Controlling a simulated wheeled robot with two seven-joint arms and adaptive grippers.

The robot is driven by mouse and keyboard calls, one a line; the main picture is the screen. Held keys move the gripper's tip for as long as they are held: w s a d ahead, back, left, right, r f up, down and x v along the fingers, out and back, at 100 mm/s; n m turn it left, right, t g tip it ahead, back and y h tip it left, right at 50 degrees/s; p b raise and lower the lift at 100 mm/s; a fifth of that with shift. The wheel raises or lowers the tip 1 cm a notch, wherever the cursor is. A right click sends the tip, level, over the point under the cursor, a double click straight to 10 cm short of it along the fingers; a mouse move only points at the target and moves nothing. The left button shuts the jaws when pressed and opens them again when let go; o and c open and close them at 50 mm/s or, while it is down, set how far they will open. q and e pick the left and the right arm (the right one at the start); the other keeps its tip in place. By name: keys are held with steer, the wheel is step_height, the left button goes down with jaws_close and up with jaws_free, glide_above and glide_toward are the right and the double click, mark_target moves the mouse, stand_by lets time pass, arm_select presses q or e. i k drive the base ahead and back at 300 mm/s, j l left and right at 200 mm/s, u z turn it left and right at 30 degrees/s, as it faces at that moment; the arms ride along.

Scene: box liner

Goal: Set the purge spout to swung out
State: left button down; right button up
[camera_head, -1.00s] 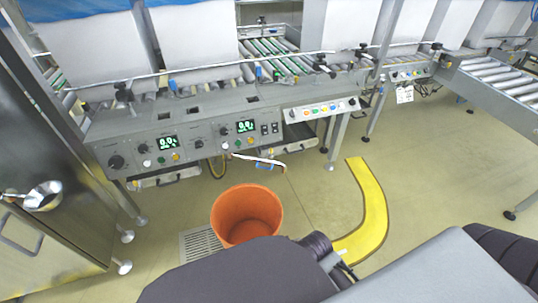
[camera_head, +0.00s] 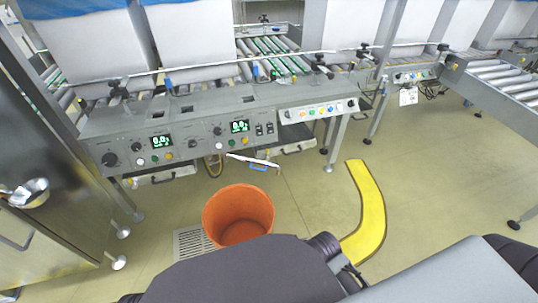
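A thin white spout-like bar (camera_head: 252,160), which looks like the purge spout, sticks out below the right part of the grey control panel. It slants slightly down to the right. A small blue handle (camera_head: 259,167) shows just under it. An orange bucket (camera_head: 238,215) stands on the floor below and in front of it. I cannot tell from this distance how far the spout is swung. Neither of my grippers is in view; only dark and grey parts of my own body show along the bottom edge.
The control panel (camera_head: 200,127) has two green displays, knobs and buttons. A steel cabinet (camera_head: 45,150) with a metal scoop or bowl (camera_head: 30,193) is at left. A floor drain (camera_head: 190,242) lies beside the bucket. A yellow curved floor strip (camera_head: 368,205) is at right, with open floor beyond.

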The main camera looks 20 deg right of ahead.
mark_target(224, 156)
steer(key=l+z, duration=0.1)
steer(key=l, duration=0.45)
steer(key=l+z, duration=0.1)
steer(key=l, duration=0.4)
steer(key=i+l+z, duration=0.1)
steer(key=l, duration=0.45)
steer(key=l+z, duration=0.1)
steer(key=l, duration=0.45)
steer(key=i+l+z, duration=0.1)
steer(key=l, duration=0.4)
steer(key=i, duration=0.05)
